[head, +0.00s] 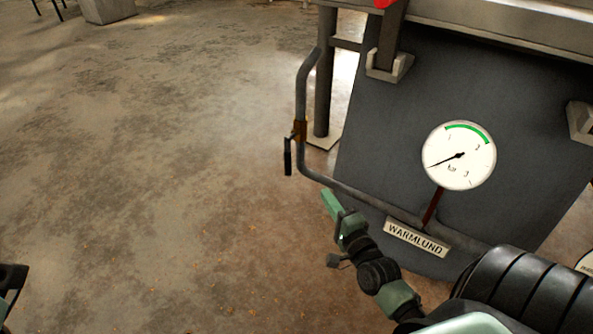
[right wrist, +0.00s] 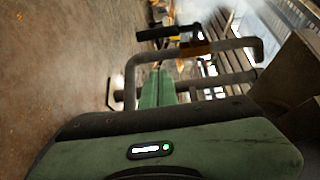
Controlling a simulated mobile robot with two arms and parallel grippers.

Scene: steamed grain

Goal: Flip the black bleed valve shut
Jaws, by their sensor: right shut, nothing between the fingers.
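The black bleed valve handle (head: 288,157) hangs beside a bent grey pipe (head: 302,90), below a brass valve body (head: 299,131). The handle points down, roughly along the pipe. In the right wrist view the black handle (right wrist: 168,33) lies past the fingertips, with the brass body (right wrist: 198,47) beside it. My right gripper (head: 328,198) is shut and empty, its green fingers below and right of the handle, apart from it. The shut fingers also show in the right wrist view (right wrist: 157,88). A dark and green part of my left gripper (head: 10,285) shows at the left edge, mostly cut off.
A dark panel (head: 395,110) carries a white pressure gauge (head: 459,156) and a WARMLUND plate (head: 416,238). The pipe runs along the panel's lower edge, close to my right gripper. A metal post (head: 325,90) stands behind the valve. The floor to the left is open.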

